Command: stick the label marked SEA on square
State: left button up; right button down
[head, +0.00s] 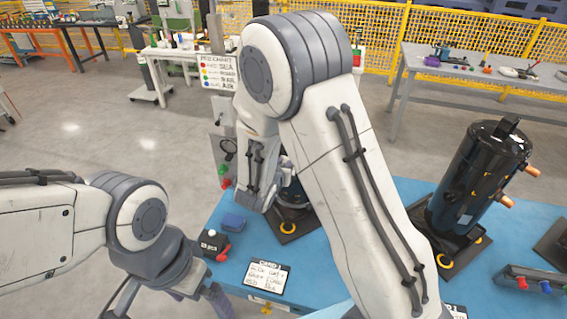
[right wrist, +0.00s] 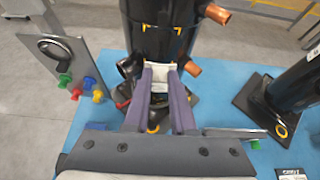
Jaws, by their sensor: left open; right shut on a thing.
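A white label-like piece (right wrist: 159,76) is between the fingertips of my right gripper (right wrist: 160,84) in the right wrist view. No writing on it is legible there. Just beyond it stands an upright black compressor (right wrist: 134,42); yellow corner marks (right wrist: 178,31) on its side outline part of a square above the fingertips. I cannot tell whether the piece touches the compressor. In the head view my right arm hides the right gripper and most of that compressor. My left gripper (head: 217,296) is low at the left, beside the pallet's near-left edge, open and apparently empty.
A chart (head: 218,73) lists SEA beside a coloured dot. The blue pallet (head: 315,275) carries a second black compressor (head: 482,178), a written card (head: 266,277), a dark box with knobs (head: 214,244) and a blue block (head: 233,222). A grey panel (right wrist: 62,62) stands left of the right gripper.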

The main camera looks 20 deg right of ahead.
jog(key=shift+w+d, duration=0.15)
jog(key=shift+w, duration=0.05)
jog(key=shift+w+d+b, duration=0.25)
jog(key=shift+w+d, duration=0.45)
jog(key=shift+w, duration=0.35)
jog(key=shift+w+d+b, duration=0.2)
jog(key=shift+w+d, duration=0.45)
jog(key=shift+w, duration=0.35)
jog(key=shift+b, duration=0.95)
jog(key=shift+w+d, duration=0.4)
jog(key=shift+w, duration=0.2)
dwell(0.9)
jog(key=c, duration=0.7)
grip_release()
